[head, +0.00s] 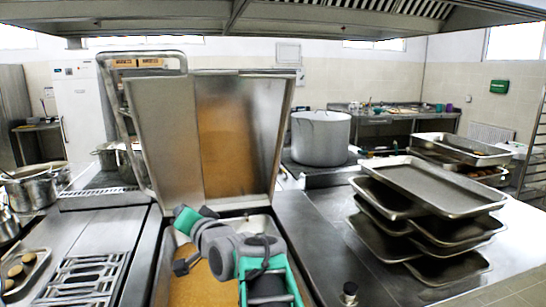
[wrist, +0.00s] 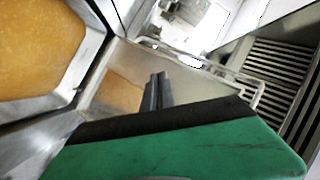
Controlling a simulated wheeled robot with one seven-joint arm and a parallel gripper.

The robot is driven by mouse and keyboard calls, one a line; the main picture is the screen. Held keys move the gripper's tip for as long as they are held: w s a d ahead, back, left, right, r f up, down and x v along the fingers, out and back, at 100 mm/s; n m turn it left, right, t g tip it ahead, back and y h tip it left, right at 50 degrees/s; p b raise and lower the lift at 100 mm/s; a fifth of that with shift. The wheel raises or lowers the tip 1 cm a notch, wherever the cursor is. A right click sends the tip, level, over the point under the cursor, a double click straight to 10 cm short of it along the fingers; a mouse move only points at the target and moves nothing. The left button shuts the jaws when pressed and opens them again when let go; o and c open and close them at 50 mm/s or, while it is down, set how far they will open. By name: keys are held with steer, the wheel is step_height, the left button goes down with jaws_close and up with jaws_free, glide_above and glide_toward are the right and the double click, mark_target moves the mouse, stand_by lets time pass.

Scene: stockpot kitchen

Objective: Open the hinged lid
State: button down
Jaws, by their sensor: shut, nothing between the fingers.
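The hinged lid (head: 155,120) stands raised, close to upright, at the back of a rectangular metal pan (head: 160,285). Its inner face shows with a brown reflection, and its tubular handle (head: 103,100) runs along the top and left side. My arm reaches over the pan in front of the lid; my fingers cannot be made out clearly in the head view. In the wrist view my gripper (wrist: 157,92) has its dark fingers together with nothing between them. A metal panel, seemingly the lid (wrist: 195,85), lies beyond the fingertips. I cannot tell any contact.
A large stockpot (head: 320,138) stands behind and right. Stacked metal trays (head: 430,187) fill the right counter. A burner grate (head: 85,280) and pots (head: 30,190) are on the left. A hood (head: 300,18) hangs overhead. The counter strip right of the pan is mostly clear.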

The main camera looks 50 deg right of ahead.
steer(key=s+d+r+m+t+h+b, duration=0.3)
steer(key=s+d+r+m+h, duration=0.25)
steer(key=s+d+m, duration=0.35)
steer(key=s+d+r+m+t+h+b, duration=0.2)
steer(key=s+d+r+m+h, duration=0.3)
steer(key=s+d, duration=0.5)
steer(key=w+d+r+h+p, duration=0.1)
steer(key=w+d+r+p, duration=0.4)
steer(key=w, duration=0.5)
step_height(320, 180, up, 3)
steer(key=shift+w+d+r+n+p, duration=0.1)
steer(key=shift+w+d+n+p, duration=0.25)
steer(key=shift+d, duration=0.75)
steer(key=shift+w, duration=0.1)
